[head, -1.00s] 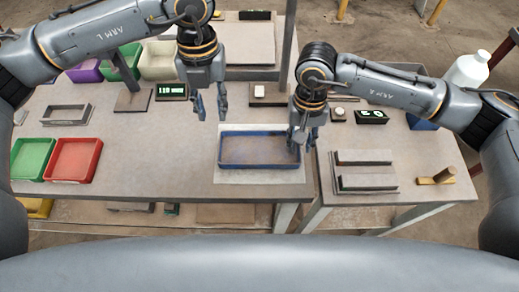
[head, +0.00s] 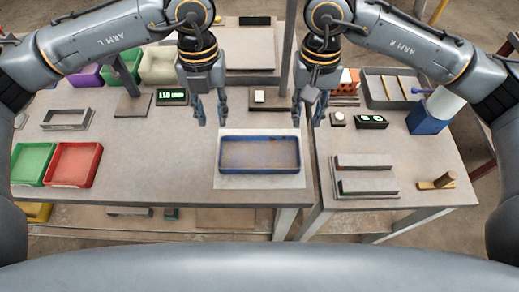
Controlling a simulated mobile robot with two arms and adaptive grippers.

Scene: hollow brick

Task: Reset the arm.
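My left gripper (head: 211,110) hangs fingers down above the bench, left of and behind the blue tray. Its fingers are apart with nothing between them. My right gripper (head: 306,112) hangs fingers down behind and to the right of the tray, near the gap between the two tables. Its fingers are apart and empty. The blue tray (head: 222,168) looks empty and sits on a pale mat (head: 262,182); neither gripper touches it.
Red (head: 74,164) and green (head: 33,163) trays lie on the left, with a metal frame (head: 66,117) behind them. On the right table are an orange hollow brick (head: 349,80), a grey tray (head: 367,90), a blue container (head: 428,122) and a stepped metal block (head: 366,187).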

